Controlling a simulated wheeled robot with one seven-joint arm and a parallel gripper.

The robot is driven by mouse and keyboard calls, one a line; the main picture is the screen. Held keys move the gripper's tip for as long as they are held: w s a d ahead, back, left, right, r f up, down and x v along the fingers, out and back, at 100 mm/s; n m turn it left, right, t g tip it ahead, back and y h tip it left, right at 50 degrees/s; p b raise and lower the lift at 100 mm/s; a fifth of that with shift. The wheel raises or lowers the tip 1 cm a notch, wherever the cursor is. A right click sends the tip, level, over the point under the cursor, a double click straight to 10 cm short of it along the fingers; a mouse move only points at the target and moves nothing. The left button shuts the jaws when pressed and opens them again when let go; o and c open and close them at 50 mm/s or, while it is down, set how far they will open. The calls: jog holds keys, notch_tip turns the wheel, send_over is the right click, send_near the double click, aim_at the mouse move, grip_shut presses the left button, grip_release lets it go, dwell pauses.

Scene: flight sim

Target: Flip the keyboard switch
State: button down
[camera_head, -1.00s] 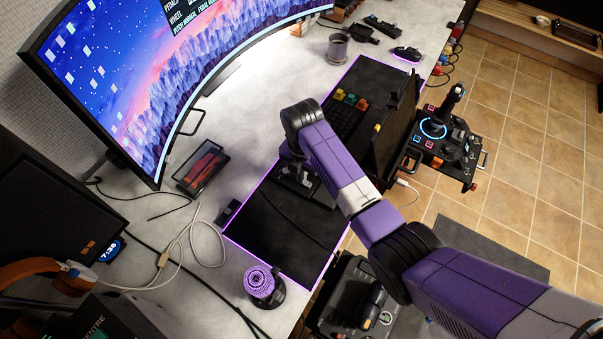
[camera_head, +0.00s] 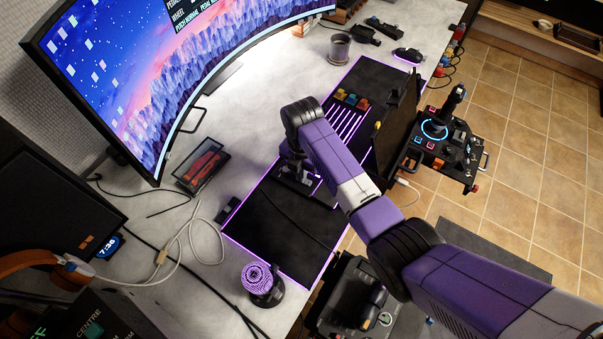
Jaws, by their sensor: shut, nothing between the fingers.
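The keyboard (camera_head: 347,128) lies on the dark desk mat (camera_head: 270,228), with bright purple light between its key rows. Several coloured keys (camera_head: 352,100) sit at its far end. My gripper (camera_head: 299,180) points down at the keyboard's near left end and looks shut and empty. My purple arm covers part of the keyboard. The switch itself is hidden or too small to make out, and I cannot tell whether the fingers touch it.
A curved monitor (camera_head: 170,75) stands on the left. A dark upright panel (camera_head: 396,130) stands right of the keyboard, with a joystick unit (camera_head: 440,140) beyond. A round purple-topped knob (camera_head: 258,279) and cables (camera_head: 185,235) lie nearer. The near mat is mostly clear.

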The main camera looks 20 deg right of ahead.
jog(key=shift+s+d+r+p, duration=0.15)
jog(key=shift+s+d+p, duration=0.4)
jog(key=shift+p, duration=0.25)
jog(key=shift+a, duration=0.1)
